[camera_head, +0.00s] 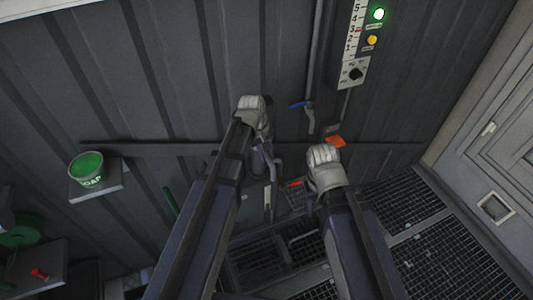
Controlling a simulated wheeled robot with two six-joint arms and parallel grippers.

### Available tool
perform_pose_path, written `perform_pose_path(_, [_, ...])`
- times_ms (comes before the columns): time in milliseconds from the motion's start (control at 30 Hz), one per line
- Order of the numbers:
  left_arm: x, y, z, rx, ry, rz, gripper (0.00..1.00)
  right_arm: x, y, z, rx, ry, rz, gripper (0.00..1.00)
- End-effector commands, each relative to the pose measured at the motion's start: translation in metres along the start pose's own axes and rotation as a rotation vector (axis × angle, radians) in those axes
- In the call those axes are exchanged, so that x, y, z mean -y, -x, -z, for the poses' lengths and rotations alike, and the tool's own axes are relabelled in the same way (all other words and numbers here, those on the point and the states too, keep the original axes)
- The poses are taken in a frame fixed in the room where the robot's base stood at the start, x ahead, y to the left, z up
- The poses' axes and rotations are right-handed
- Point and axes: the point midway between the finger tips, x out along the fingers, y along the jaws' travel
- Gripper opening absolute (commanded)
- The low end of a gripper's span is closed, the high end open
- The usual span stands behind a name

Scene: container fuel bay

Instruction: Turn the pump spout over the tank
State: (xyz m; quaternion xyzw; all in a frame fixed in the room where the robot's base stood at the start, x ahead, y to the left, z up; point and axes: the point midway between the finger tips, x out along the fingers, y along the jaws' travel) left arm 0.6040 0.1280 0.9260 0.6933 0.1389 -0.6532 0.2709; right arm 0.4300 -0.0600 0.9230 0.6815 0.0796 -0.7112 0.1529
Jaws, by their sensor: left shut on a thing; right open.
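My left gripper (252,103) is in front of the ribbed wall, left of the vertical pipe. It is shut on a dark part that its own pale fingers mostly hide; I cannot tell which part it is. Below it, a grey curved pipe (276,166), which looks like the pump spout, shows beside my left forearm and bends downward. The pump body is mostly hidden by that arm. I cannot make out the tank's opening clearly. My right gripper (322,155) is open and empty, to the right of the curved pipe and apart from it.
A vertical pipe with a blue lever (299,105) runs down the wall. A gauge panel (352,45) has a lit green lamp (379,14). An orange piece (335,141) is just behind my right gripper. A green soap tub (87,167) stands on a left shelf. Grating (420,262) covers the floor.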

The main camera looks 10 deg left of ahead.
Motion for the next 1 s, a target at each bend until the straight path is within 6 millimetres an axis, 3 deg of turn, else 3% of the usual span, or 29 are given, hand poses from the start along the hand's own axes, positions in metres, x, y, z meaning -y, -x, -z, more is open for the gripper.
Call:
perform_pose_path(133, [-0.0006,0.0,0.0001,0.0,0.0,-0.001,0.0,0.0,0.0,0.0,0.0,0.0,0.0,0.5])
perform_pose_path(1000, [-0.0012,0.0,0.0002,0.0,-0.001,-0.003,0.0,0.0,0.0001,0.0,0.0,0.0,0.0,0.5])
